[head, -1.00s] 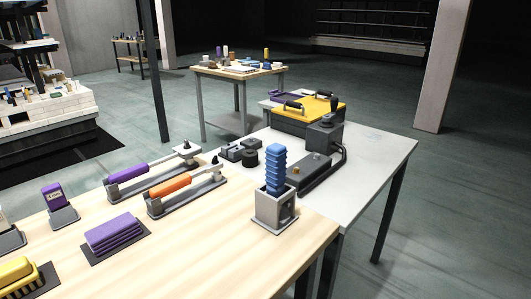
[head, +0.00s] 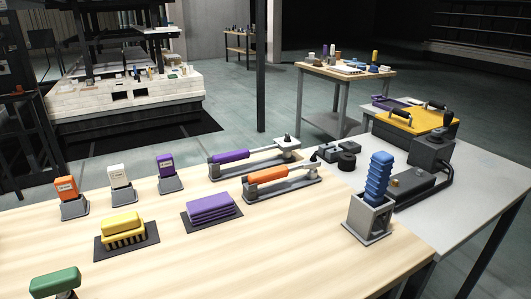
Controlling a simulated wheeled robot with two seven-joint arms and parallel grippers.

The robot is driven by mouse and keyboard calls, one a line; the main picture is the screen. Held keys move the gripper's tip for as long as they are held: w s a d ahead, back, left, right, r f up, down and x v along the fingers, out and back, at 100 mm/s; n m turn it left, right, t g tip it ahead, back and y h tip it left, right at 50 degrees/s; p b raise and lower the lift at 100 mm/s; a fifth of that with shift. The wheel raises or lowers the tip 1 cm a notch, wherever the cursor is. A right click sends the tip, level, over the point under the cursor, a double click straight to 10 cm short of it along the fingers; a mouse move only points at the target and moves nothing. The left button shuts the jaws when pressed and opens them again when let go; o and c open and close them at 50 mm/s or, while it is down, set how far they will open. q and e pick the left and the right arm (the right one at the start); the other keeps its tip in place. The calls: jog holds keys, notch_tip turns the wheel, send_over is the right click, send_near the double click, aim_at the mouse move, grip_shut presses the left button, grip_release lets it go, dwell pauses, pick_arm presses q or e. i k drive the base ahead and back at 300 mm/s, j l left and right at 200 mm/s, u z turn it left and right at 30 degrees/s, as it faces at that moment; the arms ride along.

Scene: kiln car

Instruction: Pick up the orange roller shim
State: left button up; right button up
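An orange block with a small label (head: 66,187) stands upright, leaning slightly back, in a grey holder (head: 74,210) at the left of the wooden table. It looks like the orange roller shim, though I cannot read the label. A white block (head: 121,175) and a purple block (head: 166,166) stand in like holders to its right. A tool with an orange handle (head: 267,175) lies on a grey base farther right. Neither of my grippers is in view.
A yellow piece (head: 122,222) and a purple stack (head: 211,207) lie on dark mats. A green piece (head: 54,281) is at the near left edge. A blue stack (head: 379,177) stands in a grey holder at right. The near middle of the wooden tabletop (head: 230,260) is clear.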

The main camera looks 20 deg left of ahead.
aim_at(65, 187)
jog(key=u, duration=1.7)
jog(key=j+z, duration=0.3)
jog(key=k+j+z, duration=0.15)
jog(key=j+z, duration=0.15)
jog(key=k+j+z, duration=0.15)
jog(key=j+z, duration=0.15)
jog(key=j, duration=0.15)
jog(key=k+j+z, duration=0.4)
jog(key=j+z, duration=0.25)
